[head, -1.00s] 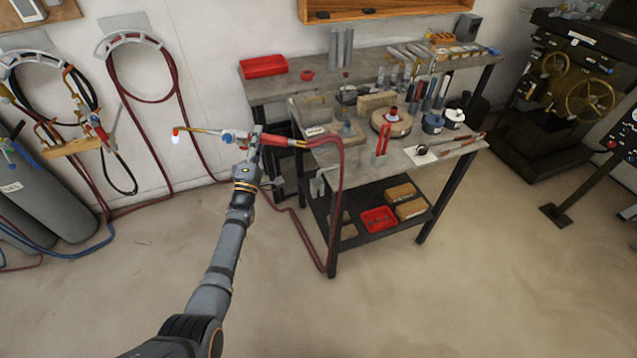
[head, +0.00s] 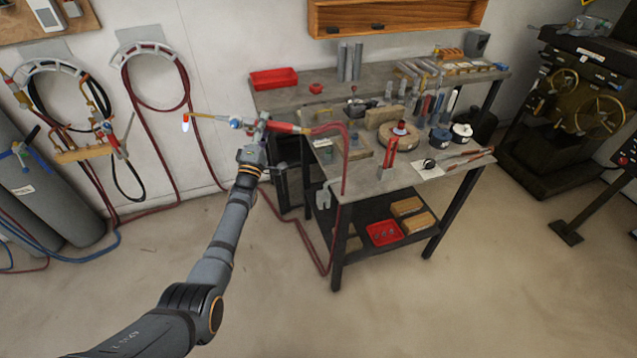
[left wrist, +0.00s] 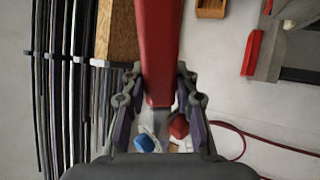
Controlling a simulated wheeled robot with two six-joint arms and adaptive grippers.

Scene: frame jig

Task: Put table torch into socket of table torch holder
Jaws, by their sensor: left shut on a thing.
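The table torch (head: 283,127) has a red handle, a blue knob and a thin brass neck. My left gripper (head: 262,131) is shut on the handle and holds the torch in the air at the left of the workbench. In the left wrist view the red handle (left wrist: 158,45) runs between the two fingers (left wrist: 158,105). A red upright stand (head: 390,153) at the bench's front edge looks like the table torch holder; its socket is too small to make out. My right gripper is not in view.
A dark red hose (head: 345,165) hangs from the torch past the workbench (head: 400,178) to the floor. A round turntable (head: 399,134), cans and upright tools crowd the bench. Another torch set (head: 85,150) and gas cylinders (head: 45,200) are at left. The floor in front is clear.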

